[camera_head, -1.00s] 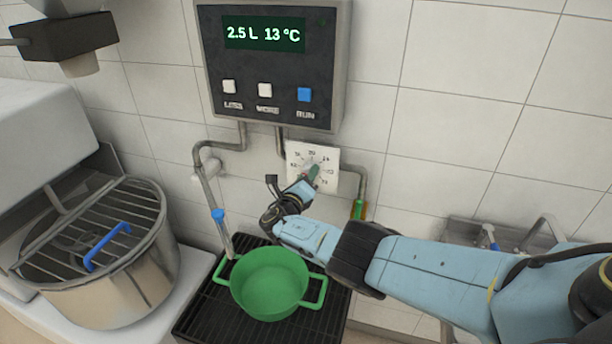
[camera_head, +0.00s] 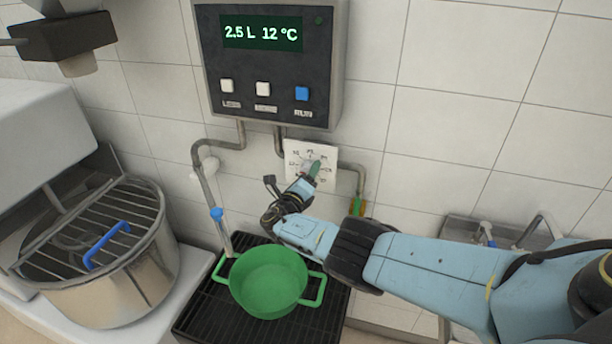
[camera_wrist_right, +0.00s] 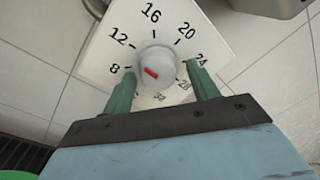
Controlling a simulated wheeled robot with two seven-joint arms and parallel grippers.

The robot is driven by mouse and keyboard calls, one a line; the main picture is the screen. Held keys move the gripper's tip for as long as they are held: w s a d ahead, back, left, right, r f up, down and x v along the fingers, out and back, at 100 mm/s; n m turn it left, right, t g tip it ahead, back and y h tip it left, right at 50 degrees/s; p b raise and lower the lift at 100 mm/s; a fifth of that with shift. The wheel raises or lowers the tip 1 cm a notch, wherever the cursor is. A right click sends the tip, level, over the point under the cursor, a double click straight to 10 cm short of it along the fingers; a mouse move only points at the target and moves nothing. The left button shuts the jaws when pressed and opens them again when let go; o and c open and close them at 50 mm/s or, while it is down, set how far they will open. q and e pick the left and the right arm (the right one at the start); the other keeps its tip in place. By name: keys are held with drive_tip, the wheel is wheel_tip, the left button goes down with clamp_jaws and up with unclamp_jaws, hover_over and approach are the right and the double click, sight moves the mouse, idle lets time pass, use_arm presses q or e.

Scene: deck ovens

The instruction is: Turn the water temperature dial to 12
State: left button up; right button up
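The water temperature dial is a white plate (camera_head: 326,153) with a round knob, on the wall below the dark control panel (camera_head: 325,60). The panel's display (camera_head: 262,33) reads 2.5 L and 12 °C. In the right wrist view the pale knob (camera_wrist_right: 155,62) has a red mark and sits among numbers on the plate (camera_wrist_right: 112,55). My right gripper (camera_wrist_right: 161,72) is at the dial, its green fingers on either side of the knob. A gap shows between the right finger and the knob; the left finger is close to it. My left gripper is not in view.
A green pot (camera_head: 268,283) stands on a black grate (camera_head: 200,317) under the spout pipe (camera_head: 217,215). A steel mixing bowl with a wire guard (camera_head: 130,270) is at left. Pipes flank the dial. A sink (camera_head: 470,229) is at lower right.

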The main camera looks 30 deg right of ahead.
drive_tip(key=shift+w+a, duration=0.15)
drive_tip(key=shift+a, duration=0.05)
drive_tip(key=p+v, duration=0.5)
drive_tip(key=v, duration=0.8)
drive_tip(key=shift+p, duration=0.35)
drive_tip(key=shift+s+f, duration=0.1)
drive_tip(key=shift+s, duration=0.15)
